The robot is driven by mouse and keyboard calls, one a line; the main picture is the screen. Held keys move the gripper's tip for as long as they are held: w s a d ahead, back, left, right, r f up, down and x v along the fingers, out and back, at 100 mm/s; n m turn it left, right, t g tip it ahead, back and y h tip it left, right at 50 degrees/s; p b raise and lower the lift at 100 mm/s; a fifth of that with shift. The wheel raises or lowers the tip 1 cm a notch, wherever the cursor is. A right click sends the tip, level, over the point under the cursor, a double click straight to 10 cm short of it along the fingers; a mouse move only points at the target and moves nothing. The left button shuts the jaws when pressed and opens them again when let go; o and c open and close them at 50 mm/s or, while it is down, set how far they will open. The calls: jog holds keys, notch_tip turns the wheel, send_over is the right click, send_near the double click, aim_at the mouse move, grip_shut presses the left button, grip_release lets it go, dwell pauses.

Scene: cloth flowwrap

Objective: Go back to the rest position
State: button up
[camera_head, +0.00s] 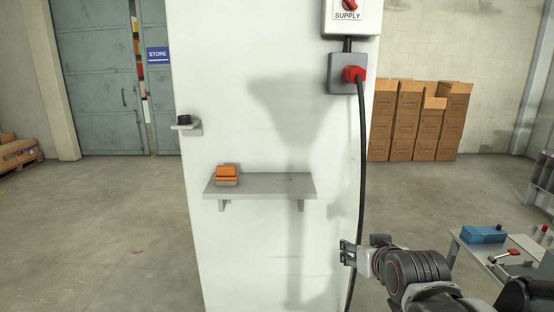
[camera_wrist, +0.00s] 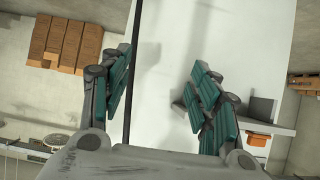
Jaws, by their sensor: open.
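My gripper (camera_head: 346,253) is at the lower right of the wall panel in the head view, to the right of the grey shelf and just left of the hanging black cable. In the wrist view my gripper (camera_wrist: 160,95) has its two teal-padded fingers spread wide. The black cable (camera_head: 362,190) runs down from a red plug and also shows beside the left finger in the wrist view (camera_wrist: 132,60). I cannot tell whether it touches the finger.
The grey shelf (camera_head: 285,187) holds an orange and grey object (camera_head: 227,174). A small bracket with a black item (camera_head: 184,120) sits at the panel's left edge. A red-switch supply box (camera_head: 350,15) is above. A workbench with a blue box (camera_head: 483,234) stands at the right.

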jog(key=s+f+g+b, duration=0.2)
jog(key=s+f, duration=0.3)
jog(key=s, duration=0.4)
jog(key=s+f+g+b, duration=0.2)
jog(key=s+f+b, duration=0.3)
jog(key=s, duration=0.4)
jog(key=shift+s+g, duration=0.4)
dwell(0.8)
